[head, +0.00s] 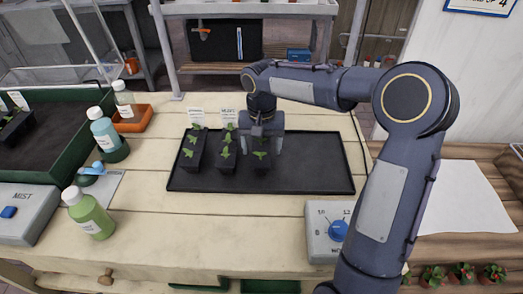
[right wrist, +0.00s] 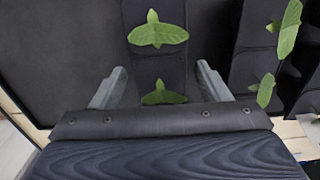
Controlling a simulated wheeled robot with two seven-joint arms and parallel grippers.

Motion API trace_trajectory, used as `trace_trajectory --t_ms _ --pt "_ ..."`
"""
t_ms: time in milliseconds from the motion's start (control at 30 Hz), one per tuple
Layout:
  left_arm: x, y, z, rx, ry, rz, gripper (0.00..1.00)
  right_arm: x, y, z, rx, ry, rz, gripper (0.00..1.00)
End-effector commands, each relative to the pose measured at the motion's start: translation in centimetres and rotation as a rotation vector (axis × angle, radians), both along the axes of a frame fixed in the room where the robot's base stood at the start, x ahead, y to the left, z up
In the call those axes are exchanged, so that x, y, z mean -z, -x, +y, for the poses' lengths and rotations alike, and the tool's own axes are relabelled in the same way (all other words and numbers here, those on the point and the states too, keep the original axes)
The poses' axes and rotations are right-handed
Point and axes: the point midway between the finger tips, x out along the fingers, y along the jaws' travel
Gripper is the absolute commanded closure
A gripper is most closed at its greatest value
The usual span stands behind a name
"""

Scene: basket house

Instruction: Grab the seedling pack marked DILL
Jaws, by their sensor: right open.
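Three black seedling packs with green leaves stand in a black tray (head: 315,178): a left pack (head: 190,158), a middle pack (head: 226,165) and a right pack (head: 261,167). White tags stand behind the left and middle packs; their print is too small to read surely. No tag shows for the right pack, so I cannot tell which is DILL. My right gripper (head: 264,146) is over the right pack. In the right wrist view its open fingers (right wrist: 160,88) lie on either side of that pack (right wrist: 158,70), not closed on it. My left gripper is out of view.
The tray's right half is empty. A control box with a blue knob (head: 338,230) stands at the tray's front right. Bottles, including a green one (head: 90,214), an orange dish (head: 133,120) and a MIST box (head: 25,212) stand at left.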

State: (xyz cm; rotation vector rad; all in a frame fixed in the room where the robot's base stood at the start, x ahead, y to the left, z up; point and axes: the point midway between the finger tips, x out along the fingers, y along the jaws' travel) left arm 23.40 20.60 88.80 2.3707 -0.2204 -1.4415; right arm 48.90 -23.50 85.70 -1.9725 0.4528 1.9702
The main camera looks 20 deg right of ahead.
Motion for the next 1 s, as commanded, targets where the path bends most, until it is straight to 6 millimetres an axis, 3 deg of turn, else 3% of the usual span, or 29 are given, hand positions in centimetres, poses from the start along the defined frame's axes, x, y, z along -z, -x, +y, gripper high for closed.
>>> trace_trajectory --t_ms 67,400,767,1000 --pt "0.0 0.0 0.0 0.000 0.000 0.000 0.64 0.0 0.0 0.0 0.000 0.000 0.000 0.39" --pt "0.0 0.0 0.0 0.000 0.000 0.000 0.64 0.0 0.0 0.0 0.000 0.000 0.000 0.82" --pt "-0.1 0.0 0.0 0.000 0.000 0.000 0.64 -0.7 0.0 0.0 0.000 -0.001 -0.003 0.82" --pt "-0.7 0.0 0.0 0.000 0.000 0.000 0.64 -3.9 0.0 0.6 -0.004 -0.001 -0.005 0.82"
